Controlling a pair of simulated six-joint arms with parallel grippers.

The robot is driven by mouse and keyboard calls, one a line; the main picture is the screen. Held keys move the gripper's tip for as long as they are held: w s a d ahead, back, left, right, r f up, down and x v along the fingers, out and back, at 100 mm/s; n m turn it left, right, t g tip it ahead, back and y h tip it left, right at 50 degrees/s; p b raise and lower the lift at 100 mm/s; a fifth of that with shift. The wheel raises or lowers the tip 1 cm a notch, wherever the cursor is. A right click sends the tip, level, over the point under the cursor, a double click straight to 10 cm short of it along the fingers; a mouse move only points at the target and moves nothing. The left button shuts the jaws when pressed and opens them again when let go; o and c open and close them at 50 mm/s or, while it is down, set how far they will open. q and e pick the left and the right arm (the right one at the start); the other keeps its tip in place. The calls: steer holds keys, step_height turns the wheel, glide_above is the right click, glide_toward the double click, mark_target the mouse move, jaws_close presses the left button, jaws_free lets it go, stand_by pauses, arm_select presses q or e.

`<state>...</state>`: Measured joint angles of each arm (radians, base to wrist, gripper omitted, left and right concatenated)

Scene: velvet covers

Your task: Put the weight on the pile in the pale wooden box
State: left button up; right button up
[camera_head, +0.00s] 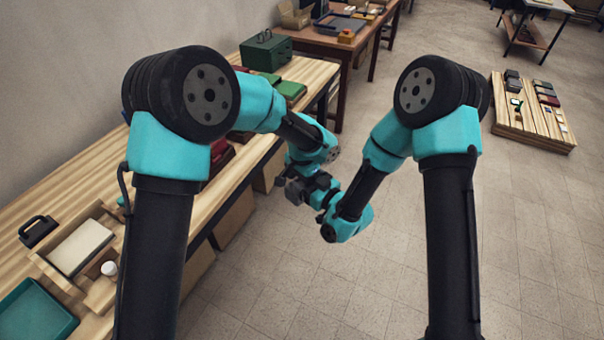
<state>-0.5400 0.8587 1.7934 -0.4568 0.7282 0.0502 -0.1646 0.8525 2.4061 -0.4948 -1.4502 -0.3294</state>
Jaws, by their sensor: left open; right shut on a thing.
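A pale wooden box (104,222) sits at the near end of the bench, partly hidden by my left arm. A cream-topped pile (78,248) lies in it. A black object with a loop handle (38,232) stands beside the box, at its left; I cannot tell whether it is the weight. My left gripper (302,184) is open, over the floor right of the bench. My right gripper (318,194) is close to it, shut on a small dark thing (295,191) that I cannot identify. The two grippers overlap in the picture, and their fingertips are hard to separate.
A teal tray (36,312) lies at the near left. A white cylinder (109,268) stands by the pile. Red and green items and a green case (266,50) sit farther along the bench. A low wooden platform (530,130) is at right. The middle floor is clear.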

steer(key=shift+r, duration=0.1)
arm_select(q)
jaws_close()
arm_select(e)
steer(key=o, duration=1.8)
steer(key=shift+c, duration=0.2)
